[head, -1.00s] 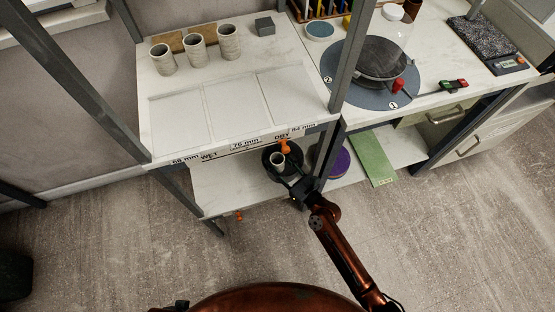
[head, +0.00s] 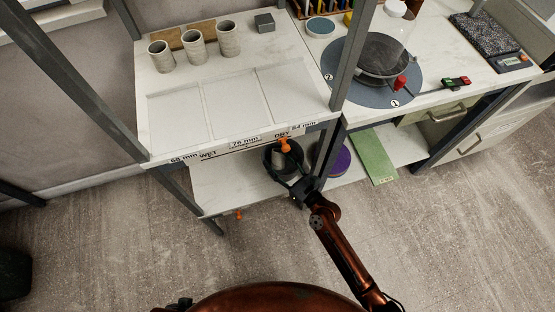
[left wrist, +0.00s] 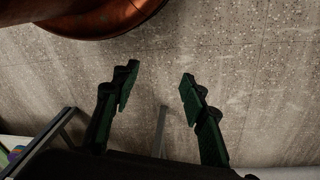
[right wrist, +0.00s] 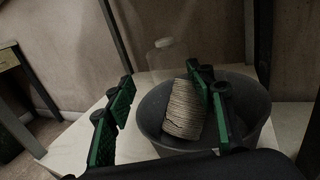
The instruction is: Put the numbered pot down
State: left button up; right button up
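A ribbed, light clay pot (right wrist: 182,112) leans tilted inside a dark round bucket (right wrist: 150,106) in the right wrist view. In the head view the pot (head: 277,158) shows as a pale shape within the bucket, below the shelf's front edge. No number on it is legible. My right gripper (right wrist: 161,78) is open, its fingers spread wide. The right finger overlaps the pot's edge in the picture; I cannot tell if they touch. The left finger is clear of the pot. My left gripper (left wrist: 160,72) is open and empty above bare floor.
A bench with a wheel and glass jar (head: 388,45) stands right.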

pick_arm(q)
jog(key=shift+r, duration=0.1)
pick_arm(e)
jog(key=shift+o, duration=0.2)
jog(key=shift+r, duration=0.25)
jog(key=shift+r+p, duration=0.4)
jog(key=shift+p, duration=0.05)
pick_arm(q)
jog(key=shift+g+y, duration=0.3)
jog(key=shift+g, duration=0.3)
jog(key=shift+s+a+r, duration=0.45)
jog(key=shift+s+r, duration=0.15)
jog(key=shift+r, duration=0.1)
jog(key=shift+s+a+r, duration=0.45)
jog(key=shift+s+r, duration=0.15)
jog(key=shift+r, duration=0.1)
pick_arm(e)
jog(key=v, duration=1.2)
jog(key=shift+f, duration=0.1)
